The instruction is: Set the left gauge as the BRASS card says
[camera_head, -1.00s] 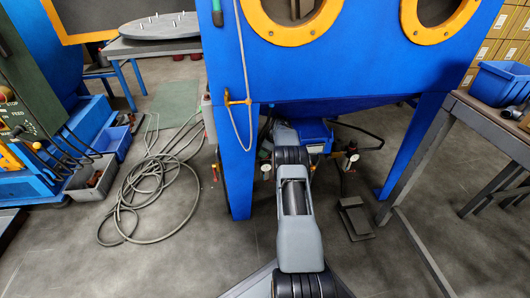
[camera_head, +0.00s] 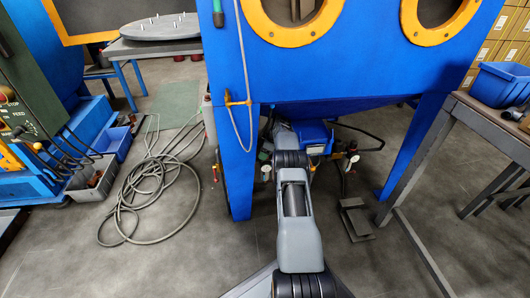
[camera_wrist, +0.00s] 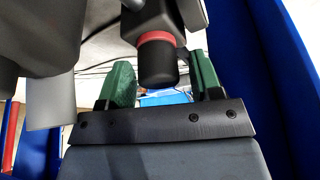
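Two small white-faced gauges hang under the blue blast cabinet in the head view: the left gauge (camera_head: 266,172) beside my arm, and the right gauge (camera_head: 354,158). Their readings are too small to tell. My arm reaches under the cabinet, and my gripper is hidden there in the head view. In the wrist view my gripper (camera_wrist: 161,78) has two green fingers spread apart. A black knob with a red ring (camera_wrist: 157,58) shows in the space between them; I cannot tell whether they touch it. No BRASS card can be made out.
The blue cabinet (camera_head: 330,75) and its legs stand close around my arm. A coiled hose (camera_head: 145,200) lies on the floor at left. A grey workbench (camera_head: 490,125) with a blue bin (camera_head: 500,84) is at right. A small dark metal stand (camera_head: 356,218) sits on the floor.

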